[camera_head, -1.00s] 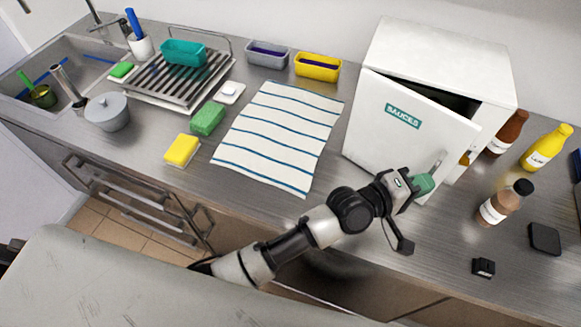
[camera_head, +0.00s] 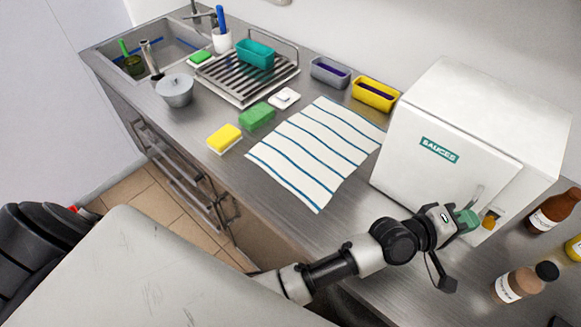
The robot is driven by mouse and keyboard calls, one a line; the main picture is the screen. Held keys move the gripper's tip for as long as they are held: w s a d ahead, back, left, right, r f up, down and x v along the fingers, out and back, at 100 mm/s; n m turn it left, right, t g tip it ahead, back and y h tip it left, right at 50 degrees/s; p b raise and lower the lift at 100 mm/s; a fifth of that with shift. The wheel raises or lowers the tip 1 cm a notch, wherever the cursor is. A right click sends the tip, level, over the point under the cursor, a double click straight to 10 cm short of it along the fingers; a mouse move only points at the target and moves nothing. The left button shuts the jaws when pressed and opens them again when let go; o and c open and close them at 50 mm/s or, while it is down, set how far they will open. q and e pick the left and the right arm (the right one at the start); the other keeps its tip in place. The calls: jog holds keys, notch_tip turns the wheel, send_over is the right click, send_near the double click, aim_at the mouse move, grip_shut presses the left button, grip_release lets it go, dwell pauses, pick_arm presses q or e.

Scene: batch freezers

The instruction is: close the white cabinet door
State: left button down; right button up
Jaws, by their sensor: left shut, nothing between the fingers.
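The white cabinet (camera_head: 535,150) stands on the steel counter at the right of the head view. Its door (camera_head: 420,175), with a green "SAUCES" label, lies against or very near the cabinet front; no dark gap shows along its top. A metal handle (camera_head: 478,196) is near the door's right edge. My left gripper (camera_head: 468,220), with green fingertips, is shut and empty at the lower right of the door, by the handle. I cannot tell whether it touches the door. My right gripper is not in view.
Brown bottles (camera_head: 552,209) and (camera_head: 522,283) stand right of the cabinet. A striped towel (camera_head: 318,150) lies left of it. A yellow sponge (camera_head: 225,137), a green sponge (camera_head: 257,116) and a dish rack (camera_head: 245,80) are farther left. Bare counter shows in front of the cabinet.

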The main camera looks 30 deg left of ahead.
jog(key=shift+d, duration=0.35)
